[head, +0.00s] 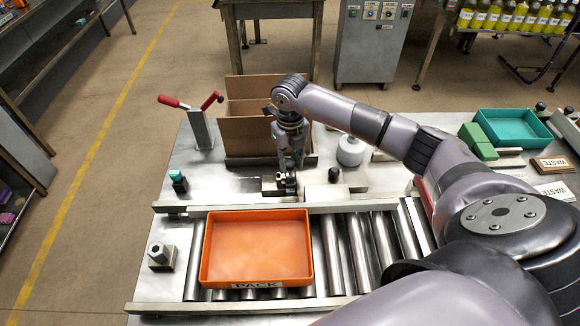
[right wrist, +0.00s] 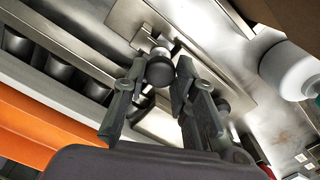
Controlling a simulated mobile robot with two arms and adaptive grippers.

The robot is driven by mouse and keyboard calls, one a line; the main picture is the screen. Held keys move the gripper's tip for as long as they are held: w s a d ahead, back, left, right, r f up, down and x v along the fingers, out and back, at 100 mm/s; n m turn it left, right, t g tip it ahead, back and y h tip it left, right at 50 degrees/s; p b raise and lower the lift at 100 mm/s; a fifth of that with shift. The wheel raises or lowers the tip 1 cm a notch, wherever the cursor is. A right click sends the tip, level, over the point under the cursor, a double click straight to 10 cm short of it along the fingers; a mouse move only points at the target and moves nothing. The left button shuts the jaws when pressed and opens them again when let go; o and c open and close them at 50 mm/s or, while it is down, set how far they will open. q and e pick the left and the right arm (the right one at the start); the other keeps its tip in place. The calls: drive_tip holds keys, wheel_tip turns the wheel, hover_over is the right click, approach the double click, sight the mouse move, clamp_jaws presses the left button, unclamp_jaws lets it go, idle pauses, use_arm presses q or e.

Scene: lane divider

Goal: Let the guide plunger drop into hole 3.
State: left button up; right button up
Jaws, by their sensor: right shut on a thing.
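My right gripper (head: 287,178) reaches down to the steel bench just behind the roller conveyor. In the right wrist view its two fingers (right wrist: 156,88) are closed around the guide plunger (right wrist: 159,69), which has a round dark knob and a pale metal part beyond it. In the head view the gripper mostly covers the plunger, beside a small dark block on a metal plate (head: 240,185). The numbered holes cannot be made out, so I cannot tell which hole the plunger is over or whether it is seated. My left gripper is not in view.
A second black knob (head: 334,174) stands just right of the gripper. A white round container (head: 350,151) is behind it. An open cardboard box (head: 250,130) stands behind the gripper. An orange tray (head: 257,213) sits on the rollers (head: 355,250) in front. A red-handled clamp (head: 198,125) is left.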

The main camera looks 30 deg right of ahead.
drive_tip(key=shift+f+b, duration=0.3)
drive_tip(key=shift+f, duration=0.3)
drive_tip(key=o, duration=1.1)
wheel_tip(320, 180, up, 12)
drive_tip(key=shift+r, duration=0.1)
